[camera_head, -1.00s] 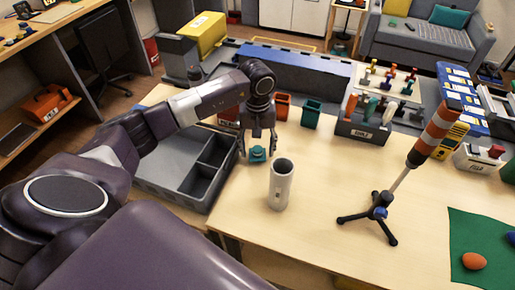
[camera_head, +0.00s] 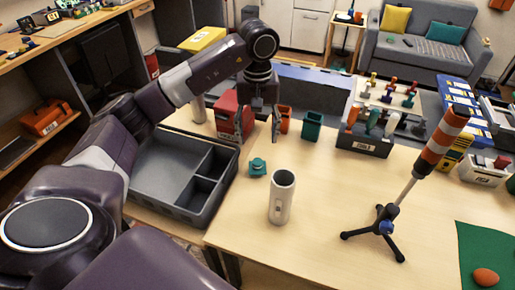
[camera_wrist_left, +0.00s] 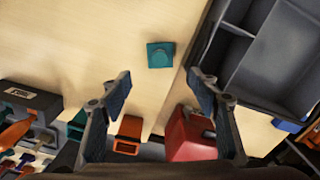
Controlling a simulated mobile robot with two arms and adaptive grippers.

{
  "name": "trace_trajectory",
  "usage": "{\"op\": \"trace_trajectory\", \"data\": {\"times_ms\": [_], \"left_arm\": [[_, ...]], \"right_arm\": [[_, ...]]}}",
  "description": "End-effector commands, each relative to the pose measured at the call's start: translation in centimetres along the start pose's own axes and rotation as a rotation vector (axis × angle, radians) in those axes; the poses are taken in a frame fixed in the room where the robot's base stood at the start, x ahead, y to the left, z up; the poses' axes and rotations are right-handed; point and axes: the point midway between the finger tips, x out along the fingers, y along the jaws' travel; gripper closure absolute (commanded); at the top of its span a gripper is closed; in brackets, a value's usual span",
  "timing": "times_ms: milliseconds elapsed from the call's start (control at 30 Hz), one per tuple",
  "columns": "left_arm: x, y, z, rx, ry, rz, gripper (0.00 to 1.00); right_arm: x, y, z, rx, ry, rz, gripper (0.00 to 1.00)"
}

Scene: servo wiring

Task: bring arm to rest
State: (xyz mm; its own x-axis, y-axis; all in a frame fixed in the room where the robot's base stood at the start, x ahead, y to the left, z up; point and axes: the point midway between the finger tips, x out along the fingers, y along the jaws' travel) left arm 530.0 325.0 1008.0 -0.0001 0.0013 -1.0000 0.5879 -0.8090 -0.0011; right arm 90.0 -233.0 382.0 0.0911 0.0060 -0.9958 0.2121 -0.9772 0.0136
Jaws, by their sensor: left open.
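My left gripper (camera_head: 261,122) is open and empty, raised above the table beside the red box. It also shows in the left wrist view (camera_wrist_left: 158,95), its two fingers spread apart. A small teal part (camera_head: 258,167) lies on the wooden table below and in front of the gripper, apart from it; the left wrist view shows it too (camera_wrist_left: 160,54). A grey-white cylinder (camera_head: 282,197) stands upright on the table to the right of the teal part. My right gripper is not in view.
A grey divided tray (camera_head: 150,190) lies left of the teal part. A red box (camera_head: 231,118), an orange bin (camera_head: 285,119) and a green bin (camera_head: 312,125) stand behind. A striped windsock on a tripod (camera_head: 440,140) stands at right. The table's front middle is clear.

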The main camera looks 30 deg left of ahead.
Motion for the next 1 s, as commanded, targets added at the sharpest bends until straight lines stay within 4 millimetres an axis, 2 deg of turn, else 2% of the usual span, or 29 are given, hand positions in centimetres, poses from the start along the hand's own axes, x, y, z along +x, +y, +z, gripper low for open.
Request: {"op": "trace_trajectory", "data": {"times_ms": [167,700,767,1000], "left_arm": [[-0.9,0.0,0.0,-0.001,0.000,0.000,0.44],[-1.1,0.0,0.0,0.000,0.000,0.000,0.44],[-1.6,0.0,0.0,0.000,0.000,0.000,0.44],[-5.9,0.0,0.0,0.000,0.000,0.000,0.44]], "right_arm": [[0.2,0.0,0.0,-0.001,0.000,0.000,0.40],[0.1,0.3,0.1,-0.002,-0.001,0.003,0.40],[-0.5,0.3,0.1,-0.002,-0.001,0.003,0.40],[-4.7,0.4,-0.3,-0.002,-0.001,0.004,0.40]]}}
